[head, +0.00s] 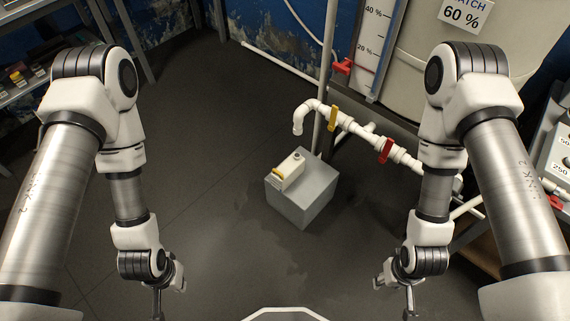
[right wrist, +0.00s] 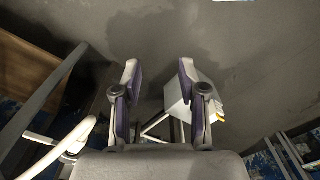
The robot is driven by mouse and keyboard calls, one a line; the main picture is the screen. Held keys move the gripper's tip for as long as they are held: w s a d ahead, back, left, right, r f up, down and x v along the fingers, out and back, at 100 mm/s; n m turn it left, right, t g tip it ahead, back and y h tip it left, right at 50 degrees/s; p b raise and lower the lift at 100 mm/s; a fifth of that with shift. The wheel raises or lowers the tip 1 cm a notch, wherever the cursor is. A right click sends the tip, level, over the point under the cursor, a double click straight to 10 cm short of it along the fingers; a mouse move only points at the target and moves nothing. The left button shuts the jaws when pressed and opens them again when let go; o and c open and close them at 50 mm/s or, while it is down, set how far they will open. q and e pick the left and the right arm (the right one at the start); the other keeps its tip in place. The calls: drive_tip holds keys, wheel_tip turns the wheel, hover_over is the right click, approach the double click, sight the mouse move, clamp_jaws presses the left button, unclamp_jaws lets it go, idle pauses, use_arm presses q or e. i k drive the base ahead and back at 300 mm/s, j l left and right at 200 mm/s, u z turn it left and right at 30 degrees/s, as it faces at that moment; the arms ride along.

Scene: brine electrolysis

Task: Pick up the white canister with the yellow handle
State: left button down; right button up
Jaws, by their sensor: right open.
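The white canister (head: 292,168) with a yellow handle (head: 279,173) stands on a grey block (head: 315,202) in the middle of the head view. In the right wrist view the grey block (right wrist: 204,92) is partly hidden behind a finger, with a small yellow patch beside it. My left gripper (head: 169,296) is low at the left, its fingers apart and empty, well away from the canister. My right gripper (head: 394,294) is low at the right. The right wrist view shows its two fingers (right wrist: 160,70) open with nothing between them.
A white pipe with a downturned spout (head: 299,125) and a yellow valve handle (head: 334,118) and red valve handle (head: 386,151) runs just behind the block. A large tank (head: 480,70) stands at the back right. Shelves (head: 30,75) stand at left. Floor in front of the block is clear.

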sight(281, 176)
drive_tip(key=i+j+z, duration=0.15)
drive_tip(key=j, duration=0.15)
drive_tip(key=i+j+z, duration=0.15)
drive_tip(key=j, duration=0.15)
drive_tip(key=i+j+z, duration=0.15)
drive_tip(key=j, duration=0.15)
drive_tip(key=i+j+z, duration=0.15)
drive_tip(key=j, duration=0.15)
drive_tip(key=i+j+z, duration=0.15)
drive_tip(key=j, duration=0.2)
drive_tip(key=j+z, duration=0.25)
drive_tip(key=j, duration=0.35)
drive_tip(key=j+z, duration=0.25)
drive_tip(key=j, duration=0.4)
drive_tip(key=k+j+z, duration=0.25)
drive_tip(key=j, duration=0.35)
drive_tip(key=i, duration=0.1)
